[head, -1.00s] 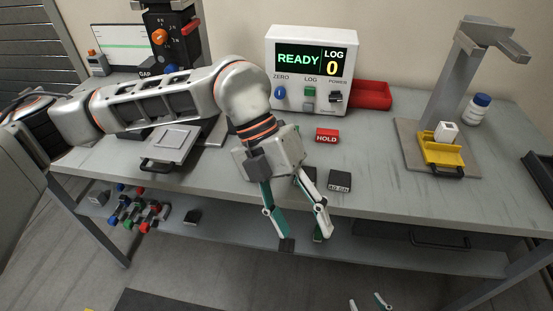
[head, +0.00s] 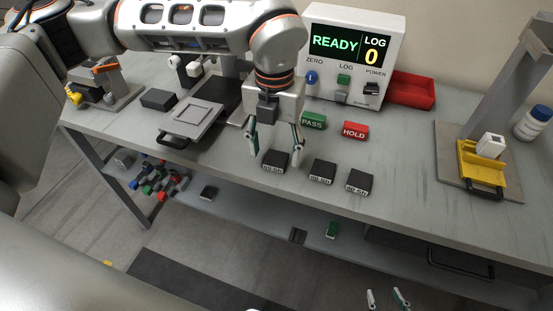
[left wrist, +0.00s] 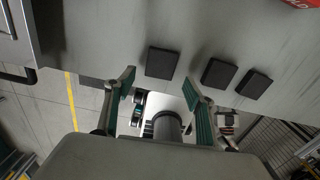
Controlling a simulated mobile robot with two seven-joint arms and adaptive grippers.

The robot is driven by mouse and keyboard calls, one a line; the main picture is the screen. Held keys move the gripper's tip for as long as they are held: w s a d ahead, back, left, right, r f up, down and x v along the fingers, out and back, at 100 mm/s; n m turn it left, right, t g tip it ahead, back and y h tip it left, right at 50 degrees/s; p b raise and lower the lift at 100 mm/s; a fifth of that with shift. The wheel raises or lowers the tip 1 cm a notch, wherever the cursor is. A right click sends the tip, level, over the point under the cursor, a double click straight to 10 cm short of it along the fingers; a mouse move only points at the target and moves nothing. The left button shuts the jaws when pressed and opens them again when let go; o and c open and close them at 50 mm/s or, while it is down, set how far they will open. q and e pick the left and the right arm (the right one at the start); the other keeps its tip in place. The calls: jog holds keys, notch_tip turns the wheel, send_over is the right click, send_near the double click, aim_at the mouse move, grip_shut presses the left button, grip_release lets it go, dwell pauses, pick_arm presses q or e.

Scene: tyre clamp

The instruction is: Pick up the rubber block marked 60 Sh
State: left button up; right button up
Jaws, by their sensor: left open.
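Three black rubber blocks lie in a row on the grey bench. The left block (head: 275,161) seems to be marked 60 Sh, though its print is small; the middle block (head: 322,171) and right block (head: 359,182) have labels too small to read surely. My left gripper (head: 275,152) is open and empty, pointing down, its fingers on either side of the left block in the picture. In the left wrist view this block (left wrist: 162,62) shows beyond and between the open fingertips (left wrist: 158,78), apparently untouched. My right gripper (head: 385,297) shows only its spread fingertips at the bottom edge.
A green PASS block (head: 313,121) and red HOLD block (head: 355,130) sit behind the row, before the READY display box (head: 350,55). A plate with a handle (head: 191,116) lies left. A yellow holder (head: 482,165) stands right. The bench front edge is close to the blocks.

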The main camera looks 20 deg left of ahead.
aim_at(274, 163)
pick_arm(q)
notch_tip(274, 163, down, 3)
jog(key=shift+a+f, duration=0.1)
jog(key=c, duration=1.2)
jog(key=shift+w, duration=0.1)
